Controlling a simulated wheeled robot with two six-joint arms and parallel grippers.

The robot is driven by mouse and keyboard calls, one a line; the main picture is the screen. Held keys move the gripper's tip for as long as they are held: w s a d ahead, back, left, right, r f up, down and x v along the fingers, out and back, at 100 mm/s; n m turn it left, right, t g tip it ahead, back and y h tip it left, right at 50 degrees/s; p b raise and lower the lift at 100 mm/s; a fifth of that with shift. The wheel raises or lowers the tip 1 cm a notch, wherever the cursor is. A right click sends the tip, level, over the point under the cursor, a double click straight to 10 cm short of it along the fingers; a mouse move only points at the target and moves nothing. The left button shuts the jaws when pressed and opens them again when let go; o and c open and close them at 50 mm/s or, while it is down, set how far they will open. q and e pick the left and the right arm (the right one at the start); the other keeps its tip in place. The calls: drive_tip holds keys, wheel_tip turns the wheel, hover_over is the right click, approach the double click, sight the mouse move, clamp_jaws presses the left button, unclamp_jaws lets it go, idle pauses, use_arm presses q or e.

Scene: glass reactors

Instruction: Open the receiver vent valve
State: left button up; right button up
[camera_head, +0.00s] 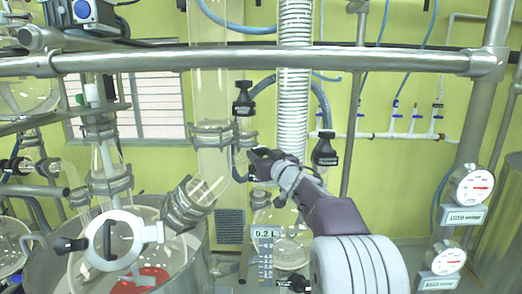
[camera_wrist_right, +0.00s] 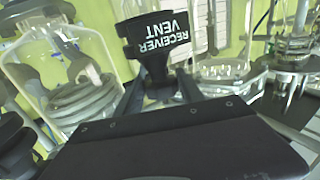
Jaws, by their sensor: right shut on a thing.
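The receiver vent valve (camera_wrist_right: 157,42) has a black handle with white lettering "RECEIVER VENT", upside down in the right wrist view. My right gripper (camera_wrist_right: 160,88) is shut on this handle, with a finger on each side of its narrow lower part. In the head view my right gripper (camera_head: 262,164) reaches in from the lower right to the glass column. There it largely hides the valve handle, so its turn angle cannot be told. My left gripper is not in view.
A steel rail (camera_head: 250,58) crosses in front of the glassware. Other black valve handles stand at the upper left (camera_head: 243,103) and right (camera_head: 323,152) of my gripper. A graduated glass receiver (camera_head: 284,250) hangs below. Gauges (camera_head: 471,185) are at the right.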

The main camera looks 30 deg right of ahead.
drive_tip(key=shift+f, duration=0.15)
drive_tip(key=o, duration=1.2)
drive_tip(key=shift+o, duration=1)
drive_tip(key=shift+w, duration=0.1)
drive_tip(key=shift+a, duration=0.1)
